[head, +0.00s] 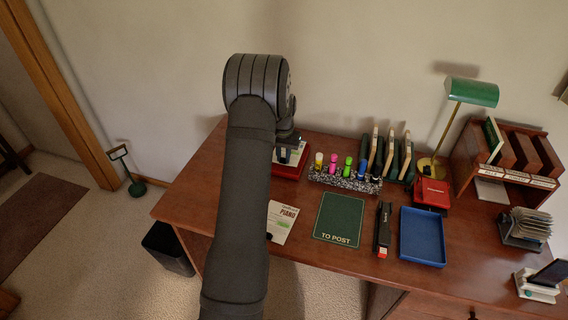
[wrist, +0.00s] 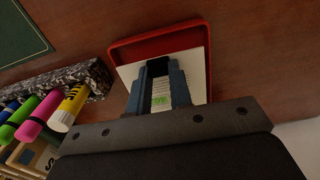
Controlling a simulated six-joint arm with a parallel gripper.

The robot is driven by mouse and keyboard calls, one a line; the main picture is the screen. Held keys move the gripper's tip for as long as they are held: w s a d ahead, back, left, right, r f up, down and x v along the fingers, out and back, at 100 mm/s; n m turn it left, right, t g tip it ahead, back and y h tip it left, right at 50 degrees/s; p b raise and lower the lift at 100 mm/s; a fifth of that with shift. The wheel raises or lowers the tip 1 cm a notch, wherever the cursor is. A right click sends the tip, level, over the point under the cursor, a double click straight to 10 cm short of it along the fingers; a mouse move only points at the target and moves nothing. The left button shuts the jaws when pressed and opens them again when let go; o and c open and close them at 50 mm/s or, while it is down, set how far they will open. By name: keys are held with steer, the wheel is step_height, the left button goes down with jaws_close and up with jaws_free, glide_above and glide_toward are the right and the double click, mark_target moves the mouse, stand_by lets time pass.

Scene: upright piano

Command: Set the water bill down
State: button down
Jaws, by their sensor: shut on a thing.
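My gripper (wrist: 158,68) points down over the red tray (wrist: 150,43), its dark blue fingers close together. It is shut on a white sheet, which I take to be the water bill (wrist: 194,66). Printed lines and a green mark show between the fingers. The sheet appears within the tray's rim; whether it touches the tray floor I cannot tell. In the head view my gripper (head: 289,151) is partly hidden by my arm, above the red tray (head: 291,172) at the back left of the desk.
A speckled holder (head: 344,182) with several highlighters stands right beside the red tray. A green "TO POST" mat (head: 339,218), a black stapler (head: 383,230) and a blue tray (head: 422,237) lie further right. A "PIANO" paper (head: 281,222) lies in front, partly behind my arm.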

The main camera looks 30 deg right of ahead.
mark_target(283, 163)
steer(key=shift+f, duration=2.05)
steer(key=c, duration=1.3)
jaws_free()
steer(key=shift+f, duration=0.15)
step_height(283, 163, up, 12)
steer(key=shift+r, duration=0.15)
steer(key=shift+f, duration=4.2)
